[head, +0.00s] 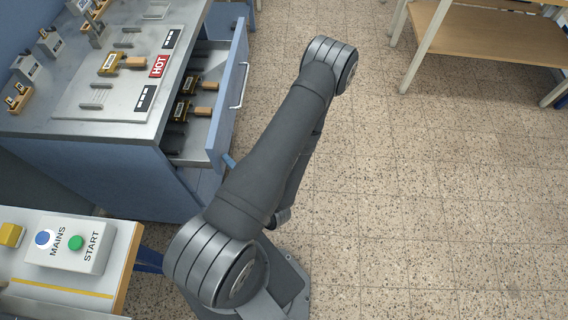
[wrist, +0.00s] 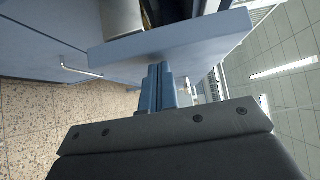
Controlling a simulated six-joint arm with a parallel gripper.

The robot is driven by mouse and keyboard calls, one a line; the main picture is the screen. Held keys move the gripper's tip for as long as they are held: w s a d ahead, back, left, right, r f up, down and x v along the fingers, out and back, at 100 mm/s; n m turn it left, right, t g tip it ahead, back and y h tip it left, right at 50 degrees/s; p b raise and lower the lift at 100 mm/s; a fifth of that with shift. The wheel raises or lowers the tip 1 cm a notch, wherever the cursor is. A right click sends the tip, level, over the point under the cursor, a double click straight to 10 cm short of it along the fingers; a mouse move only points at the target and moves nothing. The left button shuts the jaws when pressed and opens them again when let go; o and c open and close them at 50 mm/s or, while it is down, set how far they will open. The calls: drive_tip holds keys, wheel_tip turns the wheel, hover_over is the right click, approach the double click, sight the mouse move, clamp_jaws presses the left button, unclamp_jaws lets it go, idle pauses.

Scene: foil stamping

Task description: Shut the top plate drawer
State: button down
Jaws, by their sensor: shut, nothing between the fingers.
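The top plate drawer (head: 226,105) stands open from the blue cabinet in the head view, with its bar handle (head: 243,85) on its front. Foil plates with wooden grips lie inside. My gripper is mostly hidden behind my arm in the head view; a small blue piece by the drawer front's near end may be its fingers. In the wrist view my gripper (wrist: 160,68) is shut and empty, its fingertips close to the light blue drawer panel (wrist: 170,38). I cannot tell whether they touch it. A bar handle (wrist: 80,70) shows left of the fingers.
The cabinet top (head: 60,118) carries a hot plate with a red HOT label and several small tools. A bench with a MAINS and START button box (head: 76,246) stands at the lower left. A wooden shelf unit (head: 480,42) stands at upper right. The tiled floor (head: 430,200) on the right is clear.

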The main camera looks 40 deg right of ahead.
drive_tip(key=s+d, duration=1.3)
drive_tip(key=s, duration=1)
drive_tip(key=d+r+m+g, duration=0.1)
drive_tip(key=d+r+m, duration=0.2)
drive_tip(key=d+m, duration=0.4)
drive_tip(key=shift+w+d+g+y, duration=0.15)
drive_tip(key=shift+d+g+y, duration=0.25)
drive_tip(key=shift+d, duration=0.05)
